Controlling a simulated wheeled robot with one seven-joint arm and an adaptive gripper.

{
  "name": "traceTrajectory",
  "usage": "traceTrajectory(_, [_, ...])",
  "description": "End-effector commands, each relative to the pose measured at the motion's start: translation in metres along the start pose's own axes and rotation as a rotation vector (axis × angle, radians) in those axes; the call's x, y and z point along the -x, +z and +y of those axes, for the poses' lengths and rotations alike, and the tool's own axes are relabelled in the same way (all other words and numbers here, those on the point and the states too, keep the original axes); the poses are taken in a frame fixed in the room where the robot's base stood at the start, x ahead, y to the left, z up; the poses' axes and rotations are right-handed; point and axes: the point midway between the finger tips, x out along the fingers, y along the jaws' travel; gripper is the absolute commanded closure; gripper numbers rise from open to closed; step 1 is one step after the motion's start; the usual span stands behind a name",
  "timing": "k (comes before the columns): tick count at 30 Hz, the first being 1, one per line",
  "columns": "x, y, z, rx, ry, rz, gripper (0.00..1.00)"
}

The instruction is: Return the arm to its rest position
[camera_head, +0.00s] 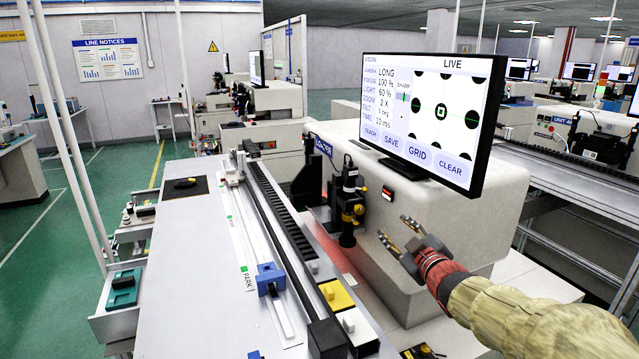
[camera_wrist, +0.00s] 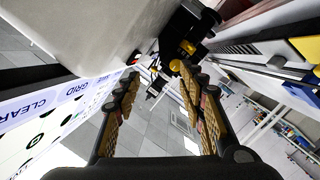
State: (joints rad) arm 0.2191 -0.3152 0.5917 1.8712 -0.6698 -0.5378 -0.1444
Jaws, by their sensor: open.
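My arm (camera_head: 535,312), in a tan sleeve with a red wrist section, reaches in from the lower right of the head view. My gripper (camera_head: 393,229) is open and empty, in front of the pale machine housing (camera_head: 455,225) and below the monitor. In the wrist view both fingers of my gripper (camera_wrist: 157,75) stand apart with nothing between them. The black camera unit with yellow knobs (camera_head: 348,205) is to the left of my gripper, apart from it in the head view. It also shows in the wrist view (camera_wrist: 188,40), beyond the fingertips.
The monitor (camera_head: 420,115) reads LIVE and overhangs my gripper. The long bench (camera_head: 190,270) carries a rail, a blue slider block (camera_head: 270,278) and a yellow block (camera_head: 336,296). A green tray (camera_head: 122,288) is at the left. Green floor (camera_head: 60,270) is open beyond it.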

Motion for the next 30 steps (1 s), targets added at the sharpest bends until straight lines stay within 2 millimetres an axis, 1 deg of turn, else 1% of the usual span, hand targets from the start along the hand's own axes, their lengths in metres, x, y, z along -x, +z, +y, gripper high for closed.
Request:
traceTrajectory(1, [0.019, -0.006, 0.006, -0.036, 0.016, -0.061, 0.59])
traceTrajectory(2, [0.030, -0.004, 0.007, -0.063, 0.023, -0.104, 0.59])
traceTrajectory(4, [0.058, 0.001, 0.006, -0.130, 0.032, -0.204, 0.59])
traceTrajectory(5, [0.070, 0.003, 0.004, -0.160, 0.034, -0.246, 0.59])
traceTrajectory(6, [0.088, 0.007, 0.000, -0.200, 0.034, -0.301, 0.59])
traceTrajectory(8, [0.117, 0.013, -0.009, -0.265, 0.027, -0.383, 0.59])
traceTrajectory(9, [0.138, 0.016, -0.017, -0.308, 0.020, -0.436, 0.59])
traceTrajectory(11, [0.169, 0.022, -0.033, -0.373, 0.001, -0.513, 0.59])
traceTrajectory(12, [0.191, 0.025, -0.045, -0.416, -0.015, -0.566, 0.59])
traceTrajectory(14, [0.225, 0.030, -0.065, -0.481, -0.046, -0.642, 0.59])
traceTrajectory(15, [0.247, 0.033, -0.080, -0.520, -0.069, -0.689, 0.59])
traceTrajectory(18, [0.295, 0.037, -0.113, -0.604, -0.130, -0.792, 0.59])
traceTrajectory(21, [0.332, 0.040, -0.140, -0.658, -0.185, -0.868, 0.59])
traceTrajectory(24, [0.354, 0.041, -0.157, -0.691, -0.222, -0.915, 0.59])
traceTrajectory(27, [0.365, 0.042, -0.165, -0.705, -0.240, -0.939, 0.59])
traceTrajectory(30, [0.367, 0.042, -0.167, -0.708, -0.244, -0.944, 0.59])
